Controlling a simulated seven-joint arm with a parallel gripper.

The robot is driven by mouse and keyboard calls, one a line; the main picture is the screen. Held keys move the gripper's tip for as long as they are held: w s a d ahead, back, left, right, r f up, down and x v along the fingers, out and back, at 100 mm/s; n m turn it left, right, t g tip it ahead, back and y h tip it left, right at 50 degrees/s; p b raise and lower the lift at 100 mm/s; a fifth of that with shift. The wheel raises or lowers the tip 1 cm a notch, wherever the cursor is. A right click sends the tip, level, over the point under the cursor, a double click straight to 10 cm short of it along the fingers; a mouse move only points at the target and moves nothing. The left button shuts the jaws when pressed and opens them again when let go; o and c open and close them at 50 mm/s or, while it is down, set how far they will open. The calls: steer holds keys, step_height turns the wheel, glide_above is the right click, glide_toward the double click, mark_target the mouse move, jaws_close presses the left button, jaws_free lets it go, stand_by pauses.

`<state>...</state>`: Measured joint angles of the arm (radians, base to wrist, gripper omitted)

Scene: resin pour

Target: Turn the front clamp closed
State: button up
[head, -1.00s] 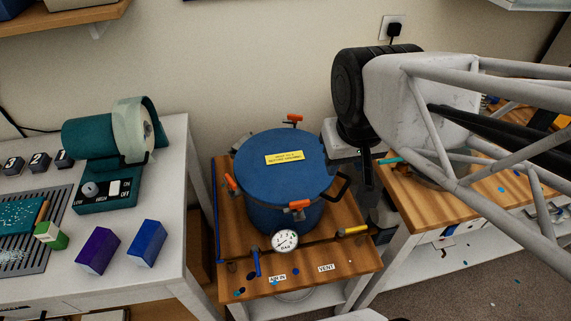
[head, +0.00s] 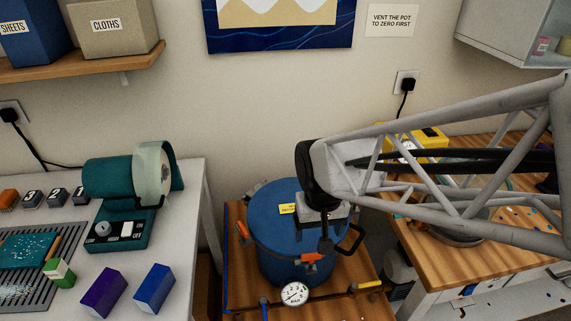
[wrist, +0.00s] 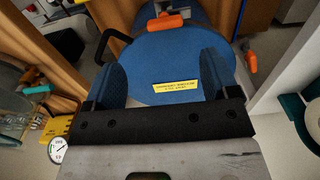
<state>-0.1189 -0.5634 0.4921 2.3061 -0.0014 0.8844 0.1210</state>
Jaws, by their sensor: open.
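The blue pressure pot (head: 290,263) stands on a wooden bench with its lid on. The front clamp (head: 310,258) has an orange handle at the pot's near rim; it also shows at the top of the wrist view (wrist: 165,21), its handle lying roughly sideways. My gripper (head: 325,246) hangs over the lid's right front part, just above and behind the front clamp. In the wrist view, my gripper (wrist: 163,72) has its two blue fingers wide apart, with only the lid and its yellow label (wrist: 175,87) between them. It touches no clamp that I can see.
A black pot handle (head: 352,241) sticks out on the right. The gauge (head: 294,293) and yellow valve handle (head: 370,286) are in front of the pot.

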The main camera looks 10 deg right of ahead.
mark_target(312, 254)
steer(key=shift+w+a+f, duration=0.15)
steer(key=shift+f, duration=0.25)
steer(key=shift+w+a+f, duration=0.15)
steer(key=shift+f, duration=0.25)
steer(key=shift+f, duration=0.1)
steer(key=shift+f, duration=3.8)
steer(key=c, duration=0.9)
